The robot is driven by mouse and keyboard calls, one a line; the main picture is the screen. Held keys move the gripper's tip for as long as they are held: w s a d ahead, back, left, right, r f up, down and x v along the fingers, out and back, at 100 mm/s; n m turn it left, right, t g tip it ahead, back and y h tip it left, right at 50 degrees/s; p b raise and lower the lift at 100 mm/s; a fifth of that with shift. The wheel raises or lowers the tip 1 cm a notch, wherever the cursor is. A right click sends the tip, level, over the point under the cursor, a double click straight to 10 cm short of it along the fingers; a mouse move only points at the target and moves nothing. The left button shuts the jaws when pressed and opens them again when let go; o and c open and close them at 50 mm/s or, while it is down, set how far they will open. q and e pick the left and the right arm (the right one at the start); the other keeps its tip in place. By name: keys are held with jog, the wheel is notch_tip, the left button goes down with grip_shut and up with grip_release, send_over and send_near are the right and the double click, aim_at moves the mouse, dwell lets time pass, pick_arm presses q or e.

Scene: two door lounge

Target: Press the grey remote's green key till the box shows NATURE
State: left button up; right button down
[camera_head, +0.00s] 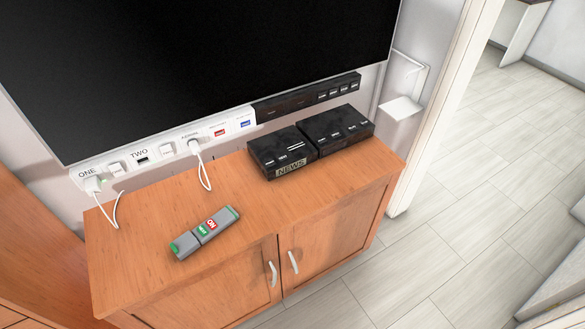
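The grey remote (190,243) lies flat on the wooden cabinet top, slanting up to the right. It has green ends, a red label and, beside it, a green label with small white lettering that is hard to read. The black box (282,150) stands at the back of the cabinet, and the display on its front reads NEWS. Neither of my grippers shows in the head view, so nothing is seen touching the remote or the box.
A second black box (336,130) stands against the first one's right. A white socket strip (130,150) with two plugged white cables runs below the large dark screen (200,60). The wooden cabinet (140,250) has clear top around the remote. Open floor (460,190) lies to the right.

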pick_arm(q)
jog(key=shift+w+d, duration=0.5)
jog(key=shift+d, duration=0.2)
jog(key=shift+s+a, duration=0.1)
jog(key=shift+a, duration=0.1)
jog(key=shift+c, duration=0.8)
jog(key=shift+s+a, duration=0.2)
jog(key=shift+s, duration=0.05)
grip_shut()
